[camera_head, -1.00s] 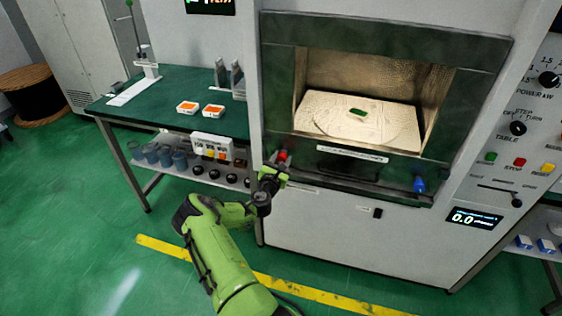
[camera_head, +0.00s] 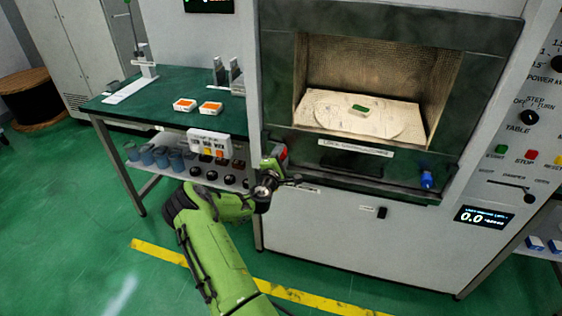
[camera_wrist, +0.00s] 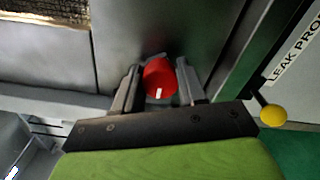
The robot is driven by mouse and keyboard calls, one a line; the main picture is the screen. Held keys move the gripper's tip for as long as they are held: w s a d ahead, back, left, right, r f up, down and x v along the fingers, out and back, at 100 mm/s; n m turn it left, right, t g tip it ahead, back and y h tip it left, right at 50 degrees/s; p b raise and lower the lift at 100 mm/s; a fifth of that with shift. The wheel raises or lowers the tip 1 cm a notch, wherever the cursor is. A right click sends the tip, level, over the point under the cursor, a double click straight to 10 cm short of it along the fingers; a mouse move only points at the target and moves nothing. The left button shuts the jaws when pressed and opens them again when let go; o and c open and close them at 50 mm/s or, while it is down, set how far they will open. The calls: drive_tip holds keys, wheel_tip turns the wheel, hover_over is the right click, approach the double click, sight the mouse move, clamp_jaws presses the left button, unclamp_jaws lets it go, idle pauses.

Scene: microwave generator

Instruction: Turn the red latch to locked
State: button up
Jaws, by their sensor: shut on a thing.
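The red latch (camera_head: 282,152) is at the lower left corner of the microwave's dark front frame, mostly hidden by my gripper in the head view. In the wrist view the red latch (camera_wrist: 160,76) is a round red knob with a short white mark on its lower edge. My gripper (camera_head: 275,168) is at the latch. In the wrist view the two fingers of my gripper (camera_wrist: 158,84) stand on either side of the knob, shut on it. The lock markings around the latch cannot be read.
A blue latch (camera_head: 427,180) is at the frame's lower right. The open chamber holds a plate with a small green piece (camera_head: 359,107). A green-topped table (camera_head: 180,90) stands at left. A yellow knob (camera_wrist: 272,116) is right of my gripper in the wrist view.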

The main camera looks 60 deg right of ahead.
drive_tip(key=m+b, duration=0.2)
drive_tip(key=m, duration=0.1)
drive_tip(key=m+b, duration=0.2)
drive_tip(key=b, duration=0.1)
drive_tip(key=shift+f+m, duration=0.2)
drive_tip(key=shift+m, duration=0.2)
idle(0.3)
drive_tip(key=o, duration=1.1)
drive_tip(key=shift+r, duration=0.1)
drive_tip(key=shift+c, duration=0.2)
drive_tip(key=shift+a, duration=0.1)
drive_tip(key=s+a+b, duration=0.2)
drive_tip(key=a, duration=1.3)
drive_tip(key=shift+s+a, duration=0.2)
drive_tip(key=shift+s, duration=0.05)
